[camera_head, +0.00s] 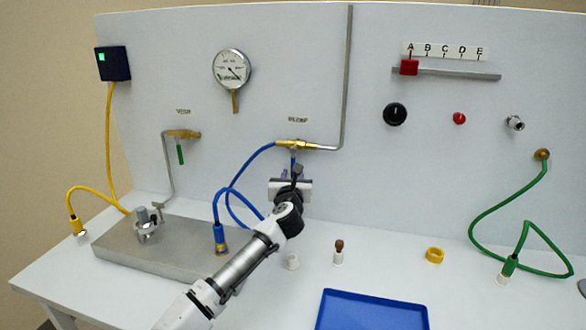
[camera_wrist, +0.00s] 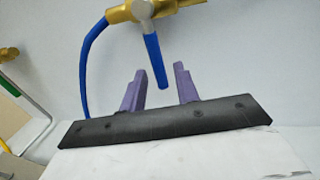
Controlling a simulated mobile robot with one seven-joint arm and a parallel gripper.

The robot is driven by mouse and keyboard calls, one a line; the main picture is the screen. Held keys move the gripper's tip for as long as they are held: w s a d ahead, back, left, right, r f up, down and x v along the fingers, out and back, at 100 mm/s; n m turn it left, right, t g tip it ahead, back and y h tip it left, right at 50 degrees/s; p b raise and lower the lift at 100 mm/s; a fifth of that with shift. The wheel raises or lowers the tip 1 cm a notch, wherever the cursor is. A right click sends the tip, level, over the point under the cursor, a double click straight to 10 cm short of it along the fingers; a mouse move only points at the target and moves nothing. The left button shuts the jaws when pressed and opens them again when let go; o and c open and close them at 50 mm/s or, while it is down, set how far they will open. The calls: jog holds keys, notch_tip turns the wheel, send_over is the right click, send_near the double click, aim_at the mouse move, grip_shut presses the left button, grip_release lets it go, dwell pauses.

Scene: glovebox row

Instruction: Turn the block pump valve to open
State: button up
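The block pump valve (camera_head: 296,145) is a brass body on the upright panel, under a small label, with a grey pipe on its right and a blue hose on its left. Its blue handle hangs down from the body and is mostly hidden by my gripper (camera_head: 293,176) in the head view. In the wrist view, the brass valve (camera_wrist: 150,9) is at the top and the blue handle (camera_wrist: 155,60) hangs nearly straight down, slightly tilted. My gripper's purple fingers (camera_wrist: 160,82) are open, one each side of the handle's lower end, with gaps showing on both sides.
A second brass valve (camera_head: 183,134) with a green handle is to the left, below a gauge (camera_head: 232,68). The blue hose (camera_head: 235,180) loops beside my arm. A metal plate (camera_head: 180,252), small parts and a blue tray (camera_head: 370,312) are on the table.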

jog(key=shift+w, duration=1.25)
grip_shut()
